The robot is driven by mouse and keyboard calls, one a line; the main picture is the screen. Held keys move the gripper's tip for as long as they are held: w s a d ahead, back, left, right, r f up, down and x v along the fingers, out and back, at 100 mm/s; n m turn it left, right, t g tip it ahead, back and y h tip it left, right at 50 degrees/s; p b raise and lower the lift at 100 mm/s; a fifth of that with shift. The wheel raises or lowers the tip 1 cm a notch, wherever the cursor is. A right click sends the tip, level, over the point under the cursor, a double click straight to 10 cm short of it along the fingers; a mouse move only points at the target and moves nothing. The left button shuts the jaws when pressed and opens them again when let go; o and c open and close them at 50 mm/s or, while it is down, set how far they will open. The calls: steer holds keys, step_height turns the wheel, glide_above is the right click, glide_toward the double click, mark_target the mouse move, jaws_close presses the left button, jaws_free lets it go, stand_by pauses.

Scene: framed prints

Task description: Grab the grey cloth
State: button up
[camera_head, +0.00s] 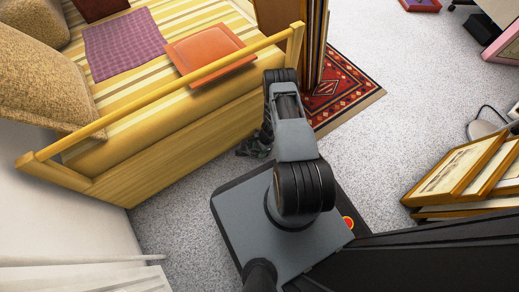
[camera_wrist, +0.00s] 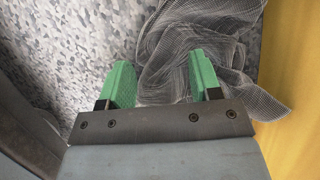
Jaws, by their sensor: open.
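The grey cloth (camera_wrist: 205,30) is a crumpled, see-through, checked piece lying on the speckled carpet in the wrist view. It spreads from between my fingertips to the right, up to a yellow wooden surface. My gripper (camera_wrist: 160,62) has two green fingers, held apart, over the cloth's near part. The right finger overlaps the cloth; the left finger is at its left edge. I cannot tell whether the fingers touch it. In the head view my arm hides the gripper, and a dark grey patch (camera_head: 249,149) shows beside it at the foot of the wooden bench.
The wooden bench (camera_head: 190,127) with striped cushions stands close on the left, holding a purple checked cloth (camera_head: 122,43) and an orange flat item (camera_head: 208,50). A red patterned rug (camera_head: 335,92) lies beyond my arm. Framed prints (camera_head: 455,170) lean at right. Carpet is clear between.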

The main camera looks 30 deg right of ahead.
steer(key=c, duration=0.9)
steer(key=shift+r, duration=0.1)
steer(key=shift+c, duration=0.7)
step_height(320, 180, up, 12)
steer(key=p, duration=0.9)
jaws_close()
step_height(320, 180, up, 18)
steer(key=p, duration=1.2)
steer(key=shift+p, duration=0.35)
